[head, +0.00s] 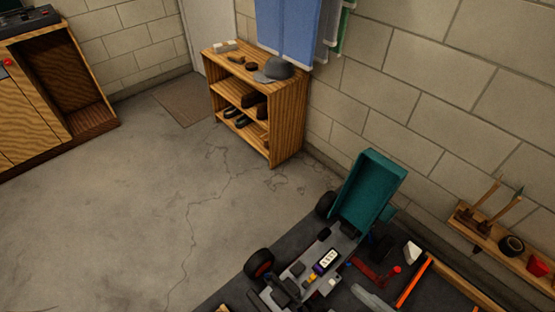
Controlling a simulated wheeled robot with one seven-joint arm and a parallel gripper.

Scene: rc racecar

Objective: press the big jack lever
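A small red jack-like piece (373,275) lies on the dark workbench top (231,292) at the lower right, beside the car. A red knob (397,269) shows at its right end; it may be the lever, but it is too small to tell. The racecar chassis (306,268) is on the bench with black wheels (260,262). A teal body shell (370,190) stands tilted up at its far end. My gripper is not in view.
An orange bar (413,282), a white block (412,252) and a grey piece (372,298) lie right of the car. A wall shelf (490,232) holds tools and a red cup (537,265). A wooden shoe rack (287,120) stands behind. The floor at left is clear.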

